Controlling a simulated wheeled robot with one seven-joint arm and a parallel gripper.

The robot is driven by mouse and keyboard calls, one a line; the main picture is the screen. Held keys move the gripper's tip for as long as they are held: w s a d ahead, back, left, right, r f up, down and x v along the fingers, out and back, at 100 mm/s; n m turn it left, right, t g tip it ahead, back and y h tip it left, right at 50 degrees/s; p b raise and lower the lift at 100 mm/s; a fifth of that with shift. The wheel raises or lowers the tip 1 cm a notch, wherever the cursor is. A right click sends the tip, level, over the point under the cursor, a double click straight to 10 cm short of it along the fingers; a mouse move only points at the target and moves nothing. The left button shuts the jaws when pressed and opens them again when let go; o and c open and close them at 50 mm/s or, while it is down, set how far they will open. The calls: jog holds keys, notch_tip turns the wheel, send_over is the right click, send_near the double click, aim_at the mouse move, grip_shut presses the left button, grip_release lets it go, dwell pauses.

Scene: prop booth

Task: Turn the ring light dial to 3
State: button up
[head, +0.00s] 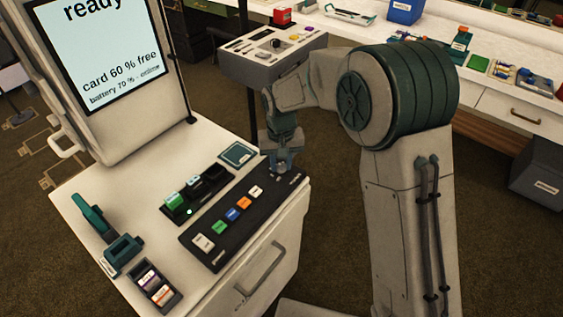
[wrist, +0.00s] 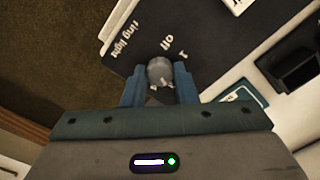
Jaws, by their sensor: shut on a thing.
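The ring light dial (wrist: 159,68) is a round grey knob at the end of a black control panel (wrist: 190,25). The printed words "ring light" and "off" and a "1" show beside it; the other numbers are hidden, and I cannot tell where its pointer stands. My gripper (wrist: 159,75) has its blue fingers on either side of the dial, shut on it. In the head view my gripper (head: 281,165) reaches down to the far right end of the panel (head: 223,248) and mostly covers the dial.
The panel's coloured buttons (head: 232,214) run in a row left of my gripper. A black tray with a green block (head: 176,201) and a teal-edged pad (head: 238,153) lie behind. A screen (head: 105,45) stands at the back left. A drawer handle (head: 262,270) sticks out in front.

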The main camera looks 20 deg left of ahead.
aim_at(281, 166)
dwell(0.3)
jog(key=o, duration=1)
jog(key=shift+s, duration=0.1)
jog(key=shift+r, duration=0.15)
notch_tip(281, 166, up, 14)
jog(key=shift+f+p, duration=0.2)
jog(key=shift+p, duration=0.2)
